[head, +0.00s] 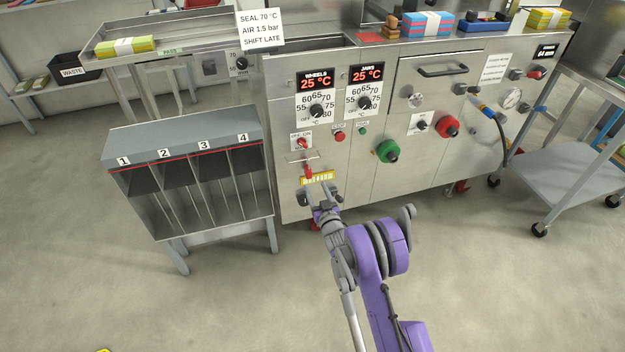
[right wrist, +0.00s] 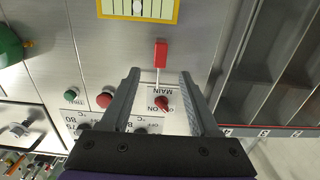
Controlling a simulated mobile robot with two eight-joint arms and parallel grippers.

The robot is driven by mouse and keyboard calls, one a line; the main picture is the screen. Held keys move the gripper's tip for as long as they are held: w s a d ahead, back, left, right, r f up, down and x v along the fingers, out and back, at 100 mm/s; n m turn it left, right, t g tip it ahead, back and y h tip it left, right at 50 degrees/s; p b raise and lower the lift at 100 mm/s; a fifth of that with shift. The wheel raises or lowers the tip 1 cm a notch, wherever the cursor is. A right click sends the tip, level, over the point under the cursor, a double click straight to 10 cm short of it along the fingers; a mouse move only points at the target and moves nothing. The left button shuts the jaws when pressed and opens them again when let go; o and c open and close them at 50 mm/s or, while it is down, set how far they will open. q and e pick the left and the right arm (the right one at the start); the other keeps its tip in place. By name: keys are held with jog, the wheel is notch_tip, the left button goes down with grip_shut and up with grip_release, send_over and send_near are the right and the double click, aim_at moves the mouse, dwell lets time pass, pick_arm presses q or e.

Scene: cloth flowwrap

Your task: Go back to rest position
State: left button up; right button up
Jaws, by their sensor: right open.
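My right gripper (head: 319,194) is in front of the machine's front panel, low down by a yellow-edged label (head: 317,178). In the right wrist view its two fingers (right wrist: 159,76) are spread apart with nothing gripped. The red main switch knob (right wrist: 163,104), marked MAIN and ON, appears between the fingers in that view. A red block (right wrist: 160,53) on a thin pale rod shows just past the fingertips. I cannot tell how far the fingers are from the panel. The switch also shows in the head view (head: 301,143). My left gripper is not in view.
A grey rack (head: 183,133) with slots numbered 1 to 4 stands left of my right arm. Green (head: 388,151) and red (head: 448,126) knobs stick out of the machine to the right. A wheeled cart (head: 570,172) stands at far right. The floor in front is clear.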

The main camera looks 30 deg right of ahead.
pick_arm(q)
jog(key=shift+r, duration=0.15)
pick_arm(e)
jog(key=shift+v, duration=0.95)
jog(key=shift+r, duration=0.1)
jog(key=s+a+r+g+y, duration=0.1)
jog(key=s+a+r+g, duration=0.5)
jog(key=s+a+r, duration=0.5)
jog(key=s+a+n+g+y, duration=0.15)
jog(key=s+a+g, duration=0.3)
jog(key=s, duration=1.05)
jog(key=s+a+n+g+y, duration=0.1)
jog(key=s+a+g+y, duration=0.3)
jog(key=s, duration=1)
pick_arm(q)
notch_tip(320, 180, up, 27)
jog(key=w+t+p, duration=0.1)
jog(key=p, duration=2.3)
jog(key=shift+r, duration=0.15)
pick_arm(e)
notch_tip(320, 180, up, 28)
jog(key=t+h, duration=0.2)
jog(key=shift+a, duration=0.35)
